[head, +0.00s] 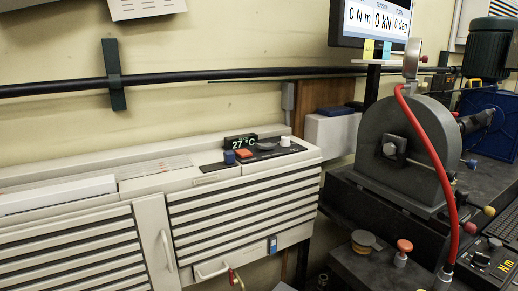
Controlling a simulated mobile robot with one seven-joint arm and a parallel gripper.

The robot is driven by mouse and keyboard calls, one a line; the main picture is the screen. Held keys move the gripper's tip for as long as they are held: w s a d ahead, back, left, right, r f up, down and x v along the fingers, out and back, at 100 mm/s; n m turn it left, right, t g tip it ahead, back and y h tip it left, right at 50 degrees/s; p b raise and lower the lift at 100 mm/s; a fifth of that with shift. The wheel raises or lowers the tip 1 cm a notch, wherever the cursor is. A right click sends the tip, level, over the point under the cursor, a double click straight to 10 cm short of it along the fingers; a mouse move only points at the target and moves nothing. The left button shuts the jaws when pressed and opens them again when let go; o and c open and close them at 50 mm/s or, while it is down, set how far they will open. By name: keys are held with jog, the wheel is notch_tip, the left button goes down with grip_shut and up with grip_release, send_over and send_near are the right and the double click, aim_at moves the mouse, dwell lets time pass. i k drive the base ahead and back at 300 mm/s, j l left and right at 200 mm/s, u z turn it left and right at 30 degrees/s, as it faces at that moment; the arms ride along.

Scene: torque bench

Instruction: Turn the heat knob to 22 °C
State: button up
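A green-lit display (241,142) reading 27 °C stands on the dark control panel (215,166) on top of the heater's right end. Beside it are a flat dark grey knob (267,146) and a small white knob (285,141). Their markings are too small to read, so I cannot tell for sure which one is the heat knob. A blue button (229,157) and an orange button (244,153) sit in front of the display. My gripper is not in view.
The cream heater cabinet (160,254) has dark slats and a front handle. A dark pipe (200,76) runs along the wall above. To the right stand a grey torque machine (370,135), a red hose (437,150) and a monitor (375,17). Space above the panel looks clear.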

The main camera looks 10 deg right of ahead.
aim_at(285, 140)
jog(key=i+z, duration=0.9)
jog(key=k+j, duration=0.05)
jog(key=k, duration=0.05)
